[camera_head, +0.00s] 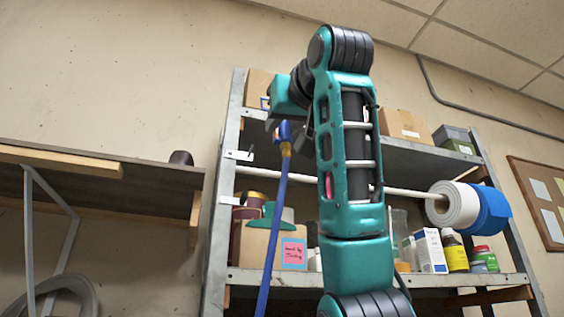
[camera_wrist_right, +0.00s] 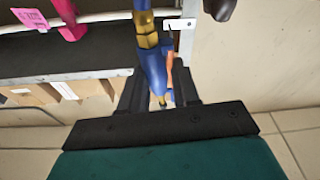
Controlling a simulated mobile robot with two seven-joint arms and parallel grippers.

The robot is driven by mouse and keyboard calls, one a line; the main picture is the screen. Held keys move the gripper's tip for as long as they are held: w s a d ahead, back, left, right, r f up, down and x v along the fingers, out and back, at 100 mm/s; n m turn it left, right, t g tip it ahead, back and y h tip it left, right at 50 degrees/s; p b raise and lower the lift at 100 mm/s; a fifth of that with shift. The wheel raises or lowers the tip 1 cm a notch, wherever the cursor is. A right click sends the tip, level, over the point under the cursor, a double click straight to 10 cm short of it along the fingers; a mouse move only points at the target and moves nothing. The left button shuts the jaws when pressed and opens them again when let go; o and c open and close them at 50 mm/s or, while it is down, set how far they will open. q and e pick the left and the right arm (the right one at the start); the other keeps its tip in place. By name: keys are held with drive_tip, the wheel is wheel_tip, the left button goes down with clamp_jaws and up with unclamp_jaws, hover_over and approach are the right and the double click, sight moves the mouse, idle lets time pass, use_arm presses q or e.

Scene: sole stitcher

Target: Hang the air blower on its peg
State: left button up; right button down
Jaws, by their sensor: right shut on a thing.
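The air blower (camera_head: 285,130) is blue with a brass fitting, and a blue hose hangs down from it in the head view. My right gripper (camera_head: 289,130) is shut on it, partly hidden by my teal arm. In the right wrist view the blower (camera_wrist_right: 154,70) lies between the dark fingers of the gripper (camera_wrist_right: 160,92). A white bracket that looks like the peg (camera_head: 238,155) is on the left post of the shelf, left of and slightly below the gripper. It also shows in the wrist view (camera_wrist_right: 180,24), apart from the blower. My left gripper is out of view.
The metal shelf (camera_head: 380,278) holds boxes, bottles and jars. A white rod with a white roll (camera_head: 452,204) and a blue roll (camera_head: 490,209) crosses it. A wooden shelf (camera_head: 100,165) with a dark brown object (camera_head: 181,157) is at the left.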

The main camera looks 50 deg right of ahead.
drive_tip(key=w+d+f+p, duration=0.1)
drive_tip(key=w+d, duration=0.3)
drive_tip(key=w, duration=0.3)
drive_tip(key=shift+w, duration=0.15)
idle(0.7)
drive_tip(key=shift+w, duration=0.2)
drive_tip(key=shift+w+d+f+m, duration=0.1)
drive_tip(key=shift+w+d+m, duration=0.05)
drive_tip(key=shift+w+m, duration=0.6)
drive_tip(key=shift+w+d+h+p, duration=0.2)
drive_tip(key=shift+w+d+p, duration=0.15)
drive_tip(key=shift+w, duration=0.1)
drive_tip(key=shift+w+d+h+p, duration=0.2)
drive_tip(key=shift+w+p, duration=0.15)
drive_tip(key=shift+w, duration=0.1)
idle(1.1)
drive_tip(key=shift+w+d+f, duration=0.15)
drive_tip(key=shift+w+d, duration=0.05)
drive_tip(key=shift+w, duration=0.25)
idle(0.6)
